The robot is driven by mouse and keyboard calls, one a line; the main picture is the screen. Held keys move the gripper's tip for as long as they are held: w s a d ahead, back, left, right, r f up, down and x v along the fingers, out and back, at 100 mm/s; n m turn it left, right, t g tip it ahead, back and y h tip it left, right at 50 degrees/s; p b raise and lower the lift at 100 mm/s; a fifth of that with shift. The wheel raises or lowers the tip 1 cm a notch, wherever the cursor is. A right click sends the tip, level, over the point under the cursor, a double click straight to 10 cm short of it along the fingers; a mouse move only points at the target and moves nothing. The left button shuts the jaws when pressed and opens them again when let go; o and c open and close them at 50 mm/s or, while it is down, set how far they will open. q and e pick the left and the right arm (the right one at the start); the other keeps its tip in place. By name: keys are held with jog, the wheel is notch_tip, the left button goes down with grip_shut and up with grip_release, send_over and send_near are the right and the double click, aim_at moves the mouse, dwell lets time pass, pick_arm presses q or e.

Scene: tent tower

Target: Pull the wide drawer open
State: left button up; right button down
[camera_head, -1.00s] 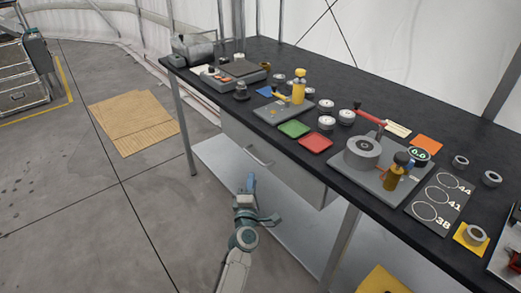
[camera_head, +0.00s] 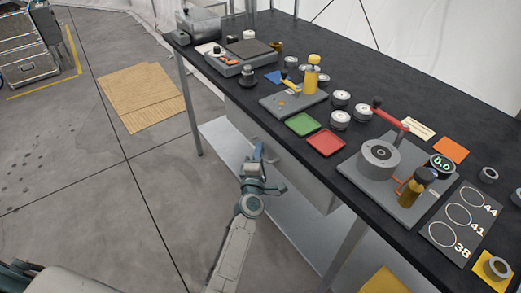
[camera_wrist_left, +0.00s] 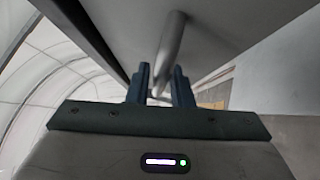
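The wide drawer (camera_head: 302,178) is a plain grey box front under the dark workbench, and it looks closed. Its handle (camera_head: 268,149) is a bar on the front; in the left wrist view the handle (camera_wrist_left: 172,40) is a grey rod running between the fingers. My left gripper (camera_head: 257,158) is at the handle, partly hiding it. In the left wrist view the gripper (camera_wrist_left: 161,80) has its fingers apart, one on each side of the rod, with a small gap visible. Contact cannot be told. My right gripper is not in view.
The workbench top (camera_head: 330,70) carries several parts, a green tray (camera_head: 303,124) and a red tray (camera_head: 326,143). A table leg (camera_head: 345,243) and a lower shelf (camera_head: 290,235) are below. Open floor (camera_head: 130,210) lies to the left, with wooden boards (camera_head: 143,95).

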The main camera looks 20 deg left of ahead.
pick_arm(q)
jog(key=shift+s, duration=0.1)
jog(key=shift+c, duration=0.4)
grip_shut()
